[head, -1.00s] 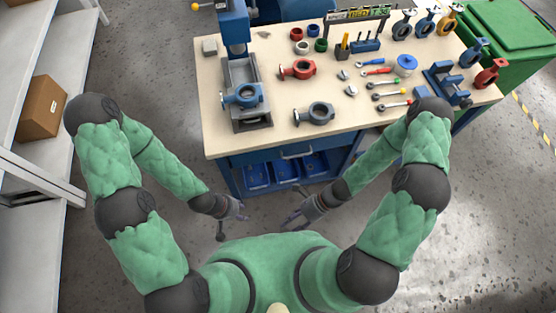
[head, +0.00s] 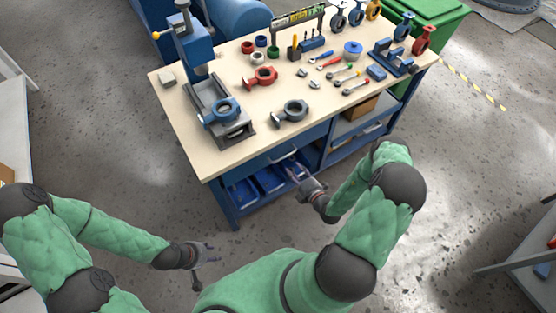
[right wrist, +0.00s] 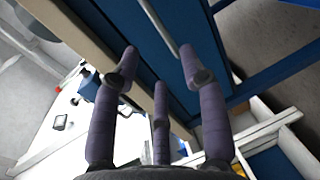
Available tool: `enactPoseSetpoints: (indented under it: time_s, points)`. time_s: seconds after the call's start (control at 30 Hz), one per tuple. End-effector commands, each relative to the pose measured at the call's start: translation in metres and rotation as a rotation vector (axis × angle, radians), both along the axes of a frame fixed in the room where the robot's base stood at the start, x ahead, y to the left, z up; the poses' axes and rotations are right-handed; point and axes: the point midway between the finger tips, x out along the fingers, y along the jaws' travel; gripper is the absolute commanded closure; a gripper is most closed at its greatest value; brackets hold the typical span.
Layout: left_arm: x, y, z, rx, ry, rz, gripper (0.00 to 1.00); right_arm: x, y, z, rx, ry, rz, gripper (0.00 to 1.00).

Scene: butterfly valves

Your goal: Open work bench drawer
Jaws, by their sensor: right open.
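The work bench (head: 183,140) has a pale top and a blue frame. Its blue drawer front (head: 262,163) sits under the top and looks closed, with a grey bar handle (head: 283,156). My right gripper (head: 299,179) is open just in front of the drawer, near the handle. In the right wrist view the handle (right wrist: 158,25) runs between the spread fingers of my right gripper (right wrist: 158,62), against the blue drawer front (right wrist: 118,22); contact cannot be told. My left gripper (head: 208,262) is open and empty, low and away from the bench.
Blue bins (head: 241,193) stand on the shelf below the drawer, with a cardboard box (head: 360,106) at the right. The top carries a press (head: 192,45), valve bodies and tools. Grey floor is clear in front. A shelf stands at the right edge (head: 530,240).

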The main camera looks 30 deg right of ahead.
Motion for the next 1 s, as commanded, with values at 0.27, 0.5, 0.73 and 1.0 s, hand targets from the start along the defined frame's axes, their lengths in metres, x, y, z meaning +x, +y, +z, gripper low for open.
enactPoseSetpoints:
  time_s: [0.27,0.5,0.73,1.0]
  points:
    - [0.0,0.0,-0.012,0.0,0.0,0.0,0.6,0.046,0.007,-0.011,-0.001,-0.002,0.009,0.57]
    - [0.0,0.0,-0.02,0.0,0.0,0.0,0.6,0.081,0.009,-0.018,-0.001,0.0,0.009,0.57]
    - [0.0,0.0,-0.023,0.0,0.0,0.0,0.6,0.097,0.01,-0.02,-0.001,0.0,0.007,0.57]
    - [0.0,0.0,-0.023,0.0,0.0,0.0,0.6,0.098,0.01,-0.02,-0.001,0.001,0.007,0.57]
